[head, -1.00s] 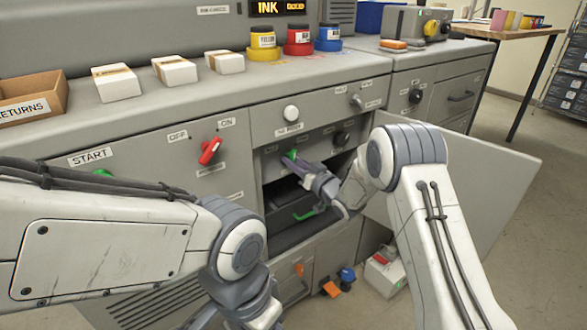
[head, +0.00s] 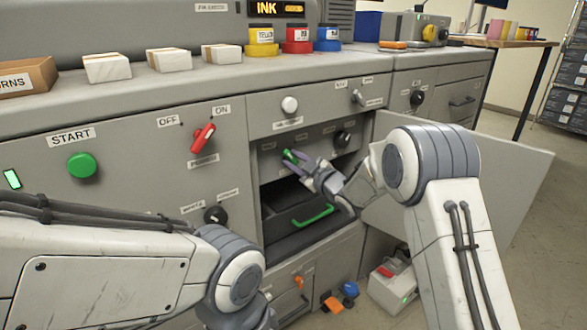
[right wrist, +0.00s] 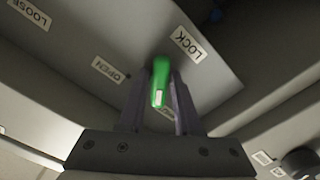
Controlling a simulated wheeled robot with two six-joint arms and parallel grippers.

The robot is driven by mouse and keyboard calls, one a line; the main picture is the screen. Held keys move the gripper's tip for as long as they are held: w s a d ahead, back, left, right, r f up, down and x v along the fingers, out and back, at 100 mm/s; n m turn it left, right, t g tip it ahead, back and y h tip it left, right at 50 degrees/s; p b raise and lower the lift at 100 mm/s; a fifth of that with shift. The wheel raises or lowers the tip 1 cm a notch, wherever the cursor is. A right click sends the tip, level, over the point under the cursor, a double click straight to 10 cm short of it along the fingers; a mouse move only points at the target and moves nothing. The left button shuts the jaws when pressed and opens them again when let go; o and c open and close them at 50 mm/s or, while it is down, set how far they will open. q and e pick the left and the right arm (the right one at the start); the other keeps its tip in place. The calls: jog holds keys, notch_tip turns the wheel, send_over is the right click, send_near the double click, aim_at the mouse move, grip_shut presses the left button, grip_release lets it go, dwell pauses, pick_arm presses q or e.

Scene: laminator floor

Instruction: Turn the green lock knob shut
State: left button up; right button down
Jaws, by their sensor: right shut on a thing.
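The green lock knob (head: 289,155) is on the recessed panel inside the open bay of the grey machine. In the right wrist view the green knob (right wrist: 160,82) points toward my gripper, between the labels OPEN (right wrist: 110,70) and LOCK (right wrist: 187,44). My right gripper (head: 298,163) reaches into the bay, and its two fingers (right wrist: 158,105) are shut on the knob, one on each side. My left arm comes in at the lower left of the head view; its gripper is out of the picture.
An open door (head: 465,185) stands right of the bay. A drawer with a green handle (head: 313,216) lies below the knob. A black knob (head: 343,138) is to its right, a red switch (head: 203,138) to its left. A box (head: 390,290) stands on the floor.

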jog(key=shift+f+n+b, duration=0.1)
jog(key=shift+n+b, duration=0.45)
jog(key=shift+n, duration=0.25)
jog(key=c, duration=0.6)
grip_release()
jog(key=v, duration=1)
jog(key=shift+s+d+p, duration=0.1)
jog(key=shift+s+p, duration=0.15)
jog(key=shift+p, duration=0.15)
